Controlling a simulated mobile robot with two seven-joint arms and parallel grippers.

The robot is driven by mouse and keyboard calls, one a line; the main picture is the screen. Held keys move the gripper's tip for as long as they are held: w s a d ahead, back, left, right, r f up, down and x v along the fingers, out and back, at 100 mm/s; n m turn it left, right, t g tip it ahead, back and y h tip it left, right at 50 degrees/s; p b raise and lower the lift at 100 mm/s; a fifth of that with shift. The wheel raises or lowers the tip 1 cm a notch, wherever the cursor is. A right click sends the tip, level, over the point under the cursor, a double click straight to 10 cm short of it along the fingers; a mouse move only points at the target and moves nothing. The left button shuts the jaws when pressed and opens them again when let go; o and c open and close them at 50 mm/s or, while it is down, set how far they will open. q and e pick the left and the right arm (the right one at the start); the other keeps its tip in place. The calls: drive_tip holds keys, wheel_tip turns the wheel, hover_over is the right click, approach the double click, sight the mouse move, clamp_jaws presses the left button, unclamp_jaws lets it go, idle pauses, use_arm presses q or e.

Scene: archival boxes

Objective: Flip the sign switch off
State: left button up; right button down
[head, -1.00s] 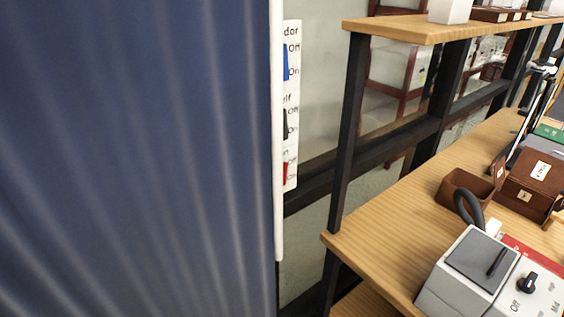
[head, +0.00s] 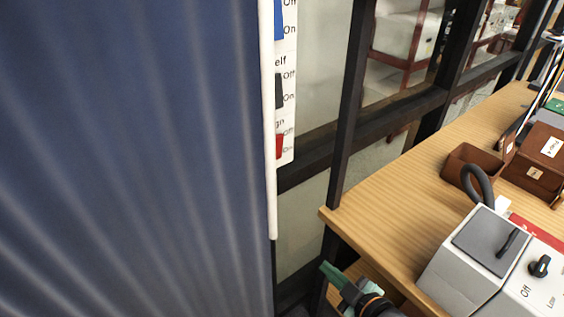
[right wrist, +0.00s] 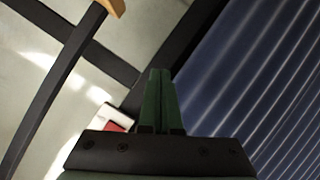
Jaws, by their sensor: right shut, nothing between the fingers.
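A white switch panel (head: 289,105) shows at the right edge of the blue curtain (head: 130,150), which hides its left part. The panel has blue, black and red switches, each with Off and On labels. The red sign switch (head: 279,147) is lowest, partly hidden by the curtain's white edge. My right gripper (head: 326,268) is shut and empty, below and to the right of the panel. In the right wrist view its green fingers (right wrist: 160,75) are together, and the panel's red switch (right wrist: 115,126) shows just left of them, partly hidden by the gripper body. My left gripper is not in view.
A wooden shelf (head: 375,195) with a black post (head: 350,110) stands right of the panel. On it are a grey-white device (head: 475,255) with a dark knob and brown boxes (head: 535,160). The curtain fills the left side.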

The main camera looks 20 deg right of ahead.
use_arm(q)
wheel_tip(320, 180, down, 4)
drive_tip(key=b, duration=0.3)
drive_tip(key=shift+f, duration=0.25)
use_arm(e)
drive_tip(key=w+r+n+t+y, duration=0.1)
drive_tip(key=r+n+t+y, duration=0.1)
drive_tip(key=r+n, duration=0.4)
drive_tip(key=w+a+r+n+t+y, duration=0.1)
drive_tip(key=r+n, duration=0.6)
drive_tip(key=r, duration=0.7)
drive_tip(key=shift+w+a+r+t+y, duration=0.2)
drive_tip(key=shift+w+t+y, duration=0.3)
drive_tip(key=shift+t, duration=0.5)
drive_tip(key=shift+w, duration=0.15)
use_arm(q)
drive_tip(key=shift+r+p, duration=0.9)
use_arm(e)
approach(282, 154)
drive_tip(key=w+a+r, duration=0.4)
drive_tip(key=w, duration=0.1)
drive_tip(key=shift+a+r, duration=0.35)
